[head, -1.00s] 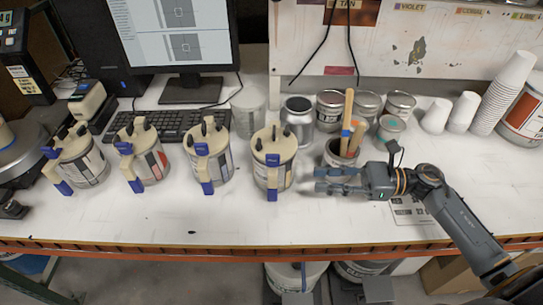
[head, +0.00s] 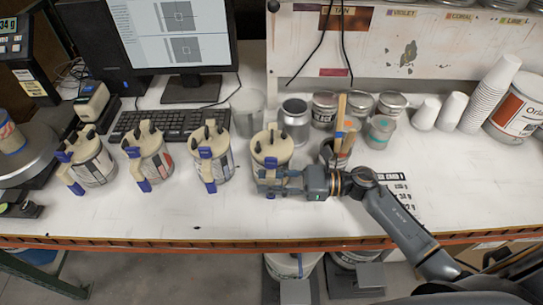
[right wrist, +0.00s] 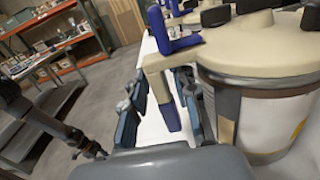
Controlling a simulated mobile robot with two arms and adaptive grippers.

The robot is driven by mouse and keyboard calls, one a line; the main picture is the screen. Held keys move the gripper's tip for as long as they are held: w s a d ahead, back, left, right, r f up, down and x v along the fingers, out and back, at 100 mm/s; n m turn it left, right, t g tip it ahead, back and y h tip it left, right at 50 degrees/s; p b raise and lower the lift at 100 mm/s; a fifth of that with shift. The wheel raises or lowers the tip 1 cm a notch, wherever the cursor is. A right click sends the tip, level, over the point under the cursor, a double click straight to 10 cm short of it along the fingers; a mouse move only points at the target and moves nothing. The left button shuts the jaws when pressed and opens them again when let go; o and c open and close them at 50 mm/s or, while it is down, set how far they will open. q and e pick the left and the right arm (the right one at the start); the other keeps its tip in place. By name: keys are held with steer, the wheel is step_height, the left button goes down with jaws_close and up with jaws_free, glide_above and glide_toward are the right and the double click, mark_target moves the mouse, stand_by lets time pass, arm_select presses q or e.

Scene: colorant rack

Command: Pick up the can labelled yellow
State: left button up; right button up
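Several cans with cream lids and blue-tipped handles stand in a row in the head view. My right gripper (head: 268,182) is at the front of the rightmost can (head: 270,152). In the right wrist view, this can (right wrist: 262,110) shows a white label with a yellow patch at its edge; its wording cannot be read. The right gripper's fingers (right wrist: 162,108) are apart, one on each side of the can's cream handle with its blue tip (right wrist: 170,117). The can stands upright on the table. A dark arm, apparently my left, shows in the right wrist view, its gripper (right wrist: 92,148) small and unclear.
The other lidded cans (head: 210,158), (head: 148,157), (head: 88,160) stand to the left. A tin with wooden sticks (head: 338,140), small metal cans (head: 294,118) and paper cups (head: 495,95) stand behind and right.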

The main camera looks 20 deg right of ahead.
steer(key=shift+d, duration=0.1)
jaws_close()
steer(key=shift+r, duration=0.15)
steer(key=shift+r, duration=0.1)
